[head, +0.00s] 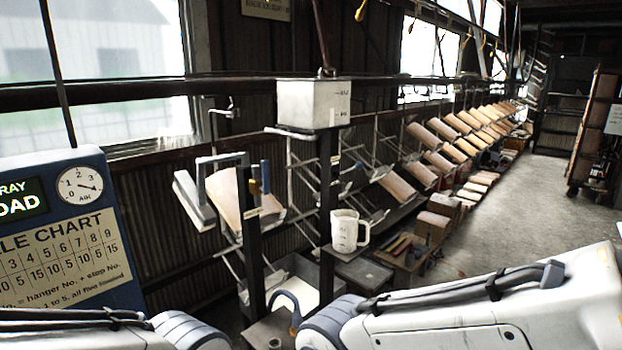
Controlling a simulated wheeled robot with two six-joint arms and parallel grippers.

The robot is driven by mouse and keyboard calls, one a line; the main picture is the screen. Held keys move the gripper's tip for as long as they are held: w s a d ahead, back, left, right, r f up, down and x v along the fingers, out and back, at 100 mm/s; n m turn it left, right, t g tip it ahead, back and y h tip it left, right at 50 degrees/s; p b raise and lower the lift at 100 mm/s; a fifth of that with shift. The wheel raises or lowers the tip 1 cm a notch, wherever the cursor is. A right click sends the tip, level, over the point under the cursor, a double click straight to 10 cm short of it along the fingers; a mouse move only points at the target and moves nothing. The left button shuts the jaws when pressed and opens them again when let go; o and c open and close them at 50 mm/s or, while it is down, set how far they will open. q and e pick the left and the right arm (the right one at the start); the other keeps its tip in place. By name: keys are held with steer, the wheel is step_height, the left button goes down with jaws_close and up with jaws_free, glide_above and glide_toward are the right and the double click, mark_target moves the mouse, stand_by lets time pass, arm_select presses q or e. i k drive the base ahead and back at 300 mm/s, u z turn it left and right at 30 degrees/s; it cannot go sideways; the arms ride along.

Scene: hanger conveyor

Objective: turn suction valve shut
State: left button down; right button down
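I cannot identify the suction valve with certainty. A small blue upright piece (265,176) stands at the top of a dark post (248,235) near the middle, like a lever; its details are too small to tell. Lower down, a curved blue hose or handle (288,297) rises beside small brass-coloured fittings, partly hidden by my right arm. My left arm shows at the bottom left and my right arm at the bottom right. Both grippers are out of view, so neither is seen touching anything.
A white tank (312,103) tops a second post. A white jug (345,231) stands on a small shelf. Hangers with tan boards (398,187) recede along the wall. A blue chart board (70,235) stands at left. Open floor (520,205) lies at right.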

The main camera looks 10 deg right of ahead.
mark_target(266, 188)
steer(key=z, duration=0.55)
steer(key=k, duration=0.65)
steer(key=z, duration=0.35)
steer(key=i, duration=0.75)
steer(key=u, duration=1.2)
steer(key=i, duration=0.7)
steer(key=u, duration=0.75)
